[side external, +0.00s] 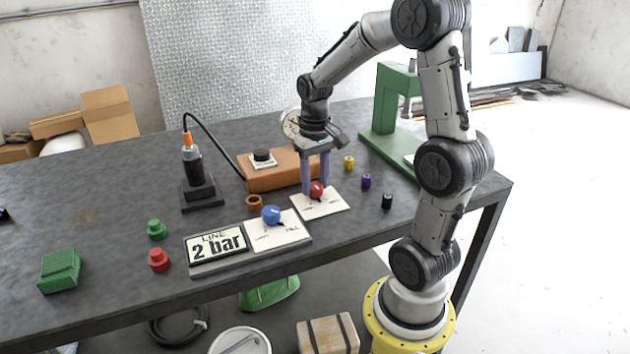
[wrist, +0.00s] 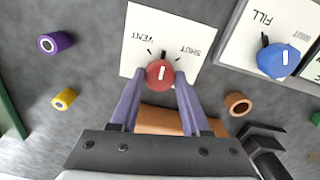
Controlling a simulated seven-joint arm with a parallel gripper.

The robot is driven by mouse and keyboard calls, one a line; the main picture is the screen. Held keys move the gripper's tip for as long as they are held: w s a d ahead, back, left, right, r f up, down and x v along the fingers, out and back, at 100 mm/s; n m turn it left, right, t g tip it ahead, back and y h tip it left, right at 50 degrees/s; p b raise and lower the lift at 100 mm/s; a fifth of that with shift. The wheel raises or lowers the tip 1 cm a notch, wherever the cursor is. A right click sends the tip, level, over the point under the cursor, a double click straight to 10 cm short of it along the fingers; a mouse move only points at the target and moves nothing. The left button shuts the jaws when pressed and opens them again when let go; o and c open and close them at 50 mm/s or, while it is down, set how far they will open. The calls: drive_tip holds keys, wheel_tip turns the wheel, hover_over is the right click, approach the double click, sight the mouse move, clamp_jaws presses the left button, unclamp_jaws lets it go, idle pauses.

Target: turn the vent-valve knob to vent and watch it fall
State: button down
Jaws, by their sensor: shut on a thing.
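The red vent-valve knob (side external: 316,189) sits on a white plate (side external: 330,207) near the table's front right. In the wrist view the knob (wrist: 160,74) lies between the printed words VENT and SHUT, and its white mark stands roughly upright in the picture. My gripper (side external: 314,188) reaches down from above, its two purple fingers shut on the knob's sides. The fingertips (wrist: 160,76) also show in the wrist view. A black cylinder with an orange top (side external: 192,165) stands upright on a dark base at the left, with a black hose from its top.
An orange-brown block (side external: 270,178) with a black button and a round gauge (side external: 289,124) are behind. A green press (side external: 388,115) stands right. Small coloured pieces lie around.

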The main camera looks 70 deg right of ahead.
sight(315, 186)
drive_tip(key=n, duration=0.4)
drive_tip(key=shift+r+n, duration=0.1)
drive_tip(key=shift+n, duration=1.8)
drive_tip(key=shift+c, duration=1.9)
unclamp_jaws()
wheel_tip(315, 186, up, 14)
